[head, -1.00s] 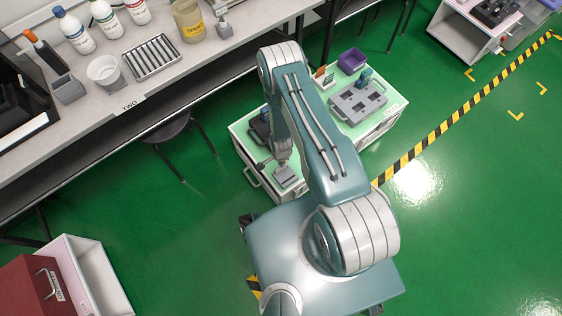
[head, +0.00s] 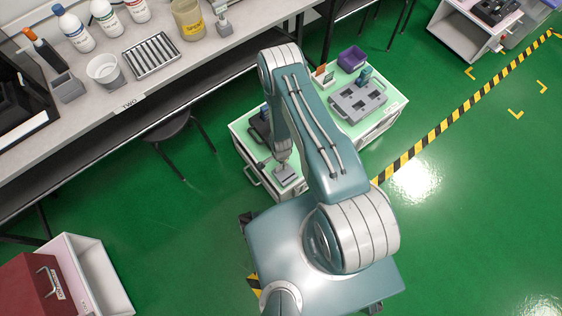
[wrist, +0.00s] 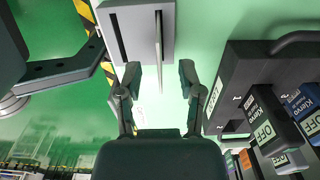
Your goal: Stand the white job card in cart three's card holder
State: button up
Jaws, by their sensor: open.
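The white job card (wrist: 158,45) shows edge-on in the wrist view as a thin pale strip, upright at a slot of the grey card holder (wrist: 140,30). A second, dark slot beside it is empty. The card's lower edge is hidden, so I cannot tell how deep it sits. My gripper (wrist: 160,76) is open, with one finger on each side of the card and gaps showing. In the head view the holder (head: 287,176) sits at the near end of the green-topped cart (head: 240,127), under my gripper (head: 283,160); the card is not clear there.
A grey tray (head: 357,101) and purple bin (head: 351,58) are on the cart's far end.

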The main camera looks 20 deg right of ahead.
notch_tip(320, 180, up, 12)
dwell(0.6)
jog(key=shift+f, duration=0.1)
jog(key=w+r+n+t, duration=0.1)
jog(key=w+r+n, duration=0.2)
jog(key=r, duration=1.4)
jog(key=w+r+n+t, duration=0.2)
jog(key=w+r+n, duration=0.15)
jog(key=r, duration=1.35)
jog(key=s+r+n+t, duration=0.2)
jog(key=s+r+n, duration=0.6)
jog(key=s+r, duration=1.2)
jog(key=shift+s+r+t, duration=0.3)
jog(key=shift+r, duration=0.4)
